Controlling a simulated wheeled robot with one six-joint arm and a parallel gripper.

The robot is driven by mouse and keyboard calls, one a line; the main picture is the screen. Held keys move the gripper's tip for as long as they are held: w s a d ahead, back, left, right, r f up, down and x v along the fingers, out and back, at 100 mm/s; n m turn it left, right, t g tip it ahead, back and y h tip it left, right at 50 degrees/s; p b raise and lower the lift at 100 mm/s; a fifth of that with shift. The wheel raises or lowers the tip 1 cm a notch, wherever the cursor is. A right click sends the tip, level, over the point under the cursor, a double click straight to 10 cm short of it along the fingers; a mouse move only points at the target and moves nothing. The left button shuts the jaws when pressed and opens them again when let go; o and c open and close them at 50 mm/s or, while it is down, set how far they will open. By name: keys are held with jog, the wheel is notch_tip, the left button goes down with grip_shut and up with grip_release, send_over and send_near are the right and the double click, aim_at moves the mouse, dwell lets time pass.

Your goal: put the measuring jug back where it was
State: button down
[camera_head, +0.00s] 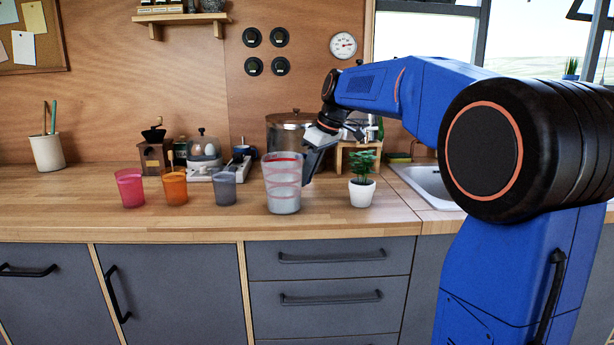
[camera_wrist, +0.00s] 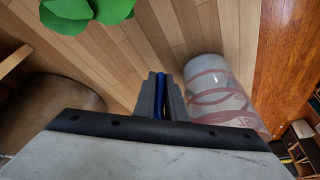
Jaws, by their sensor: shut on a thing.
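The measuring jug (camera_head: 283,186) is a clear, tapered vessel with red markings, upright near the front of the wooden counter. My gripper (camera_head: 308,172) is at its right side in the head view. In the wrist view the jug (camera_wrist: 222,92) is just right of the fingers (camera_wrist: 163,97), which are closed on a narrow blue piece, seemingly the jug's handle. The fingers hide most of that piece. I cannot tell whether the jug's base touches the counter or is slightly above it.
A potted plant (camera_head: 362,190) stands close right of the jug. Grey (camera_head: 224,184), orange (camera_head: 174,187) and pink (camera_head: 130,188) cups stand to the left. A steel pot (camera_head: 287,130) is behind; the sink (camera_head: 425,183) is at right.

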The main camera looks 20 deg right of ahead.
jog(key=c, duration=1.8)
grip_release()
jog(key=shift+f, duration=0.1)
jog(key=v, duration=1.2)
jog(key=s+a+f+m+h, duration=0.1)
jog(key=s+f+m, duration=0.1)
jog(key=s+f, duration=0.8)
jog(key=s+a+f+m+t+h, duration=0.1)
jog(key=s+f+m, duration=0.2)
jog(key=s+f, duration=0.8)
jog(key=s+a+f+m+h, duration=0.1)
jog(key=s+a+f+m, duration=0.1)
jog(key=s+f, duration=0.9)
jog(key=shift+s+a+m, duration=0.1)
jog(key=shift+s+m, duration=0.2)
jog(key=shift+s, duration=0.7)
jog(key=shift+r, duration=0.1)
